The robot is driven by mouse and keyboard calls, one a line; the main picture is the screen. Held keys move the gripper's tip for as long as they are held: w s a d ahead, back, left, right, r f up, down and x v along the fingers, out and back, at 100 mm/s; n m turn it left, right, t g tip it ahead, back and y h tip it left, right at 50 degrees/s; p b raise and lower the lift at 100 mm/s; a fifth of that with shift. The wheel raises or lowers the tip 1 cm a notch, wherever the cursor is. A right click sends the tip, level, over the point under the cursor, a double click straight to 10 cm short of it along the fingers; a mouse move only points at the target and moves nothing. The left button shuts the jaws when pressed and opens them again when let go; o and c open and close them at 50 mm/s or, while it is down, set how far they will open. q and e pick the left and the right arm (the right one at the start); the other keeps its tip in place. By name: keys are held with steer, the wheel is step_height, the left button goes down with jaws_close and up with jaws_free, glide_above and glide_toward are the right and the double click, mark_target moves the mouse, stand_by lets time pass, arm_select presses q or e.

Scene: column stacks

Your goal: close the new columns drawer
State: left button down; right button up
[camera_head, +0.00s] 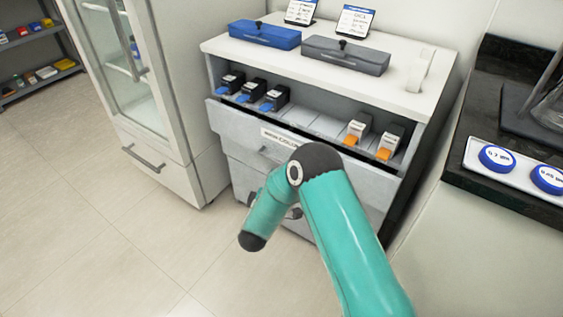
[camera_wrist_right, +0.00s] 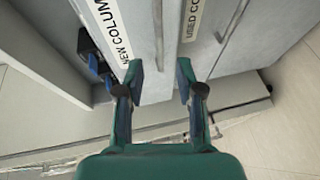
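The new columns drawer (camera_head: 235,125) is pulled out of the white cabinet in the head view, its labelled grey front standing forward. Several black columns with blue ends (camera_head: 245,91) sit in it at the left, and white-and-black ones with orange ends (camera_head: 356,130) at the right. In the right wrist view its front (camera_wrist_right: 140,35) bears the "NEW COLUMN" label. My right gripper (camera_wrist_right: 160,75) is open, its fingers apart near the drawer fronts; contact cannot be told. In the head view my right arm hides part of the fronts. My left gripper is not in view.
A drawer front labelled "USED CO" (camera_wrist_right: 192,20) lies beside the new columns front. On the cabinet top (camera_head: 222,45) are a blue case (camera_head: 265,36) and a grey case (camera_head: 345,55). A glass-door cabinet (camera_head: 130,110) stands left, a dark counter (camera_head: 500,205) right. Floor at left is clear.

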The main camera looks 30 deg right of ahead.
steer(key=b+x, duration=0.1)
steer(key=x, duration=0.9)
steer(key=shift+w, duration=0.2)
jaws_close()
